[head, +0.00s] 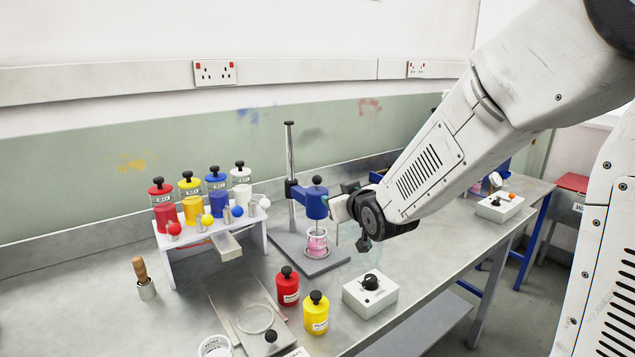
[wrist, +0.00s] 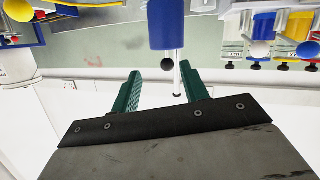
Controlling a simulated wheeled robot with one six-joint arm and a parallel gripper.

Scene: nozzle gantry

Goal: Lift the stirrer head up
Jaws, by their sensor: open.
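The stirrer head (head: 316,204) is a blue cylinder with a black knob on top, on a blue arm clamped to an upright metal rod (head: 290,160). Below it, a glass beaker of pink liquid (head: 317,242) stands on the grey base plate (head: 335,262). My gripper (head: 343,208) is just right of the head, at about its height. In the wrist view, which is upside down, the green fingers (wrist: 160,70) are open with nothing held. The blue head and its black knob (wrist: 168,64) show beyond them; whether anything touches is unclear.
A white rack (head: 205,237) with red, yellow, blue and white bottles stands left. A red bottle (head: 287,287), a yellow bottle (head: 315,314) and a white box with a black dial (head: 370,293) stand in front.

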